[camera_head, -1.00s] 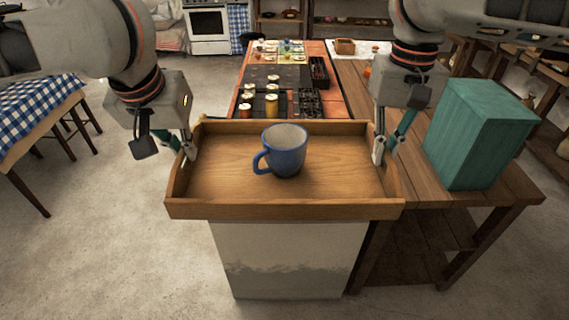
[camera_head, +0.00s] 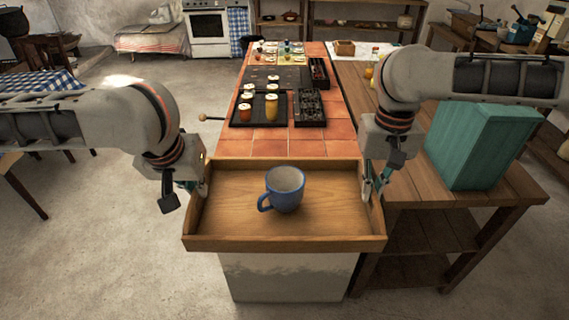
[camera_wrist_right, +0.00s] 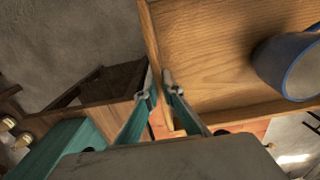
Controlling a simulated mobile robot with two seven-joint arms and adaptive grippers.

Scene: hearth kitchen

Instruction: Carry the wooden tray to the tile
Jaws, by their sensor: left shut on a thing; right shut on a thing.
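The wooden tray (camera_head: 235,215) is held level between my two grippers, at the near end of the tiled counter. A blue mug (camera_head: 285,190) stands upright on it, a little right of the middle, handle to the left. My left gripper (camera_head: 203,187) is shut on the tray's left side. My right gripper (camera_head: 374,188) is shut on the tray's right side. In the right wrist view the fingers (camera_wrist_right: 160,92) pinch the tray's side wall (camera_wrist_right: 153,45), and part of the mug (camera_wrist_right: 290,65) shows. The tile surface (camera_head: 270,147) lies just beyond the tray's far wall.
A dark tray with jars (camera_head: 259,112) and a black rack (camera_head: 309,108) stand farther back on the tiles. A teal box (camera_head: 475,145) stands on the wooden side table (camera_head: 425,178) at the right. Bare tiles lie between the dark tray and the wooden tray.

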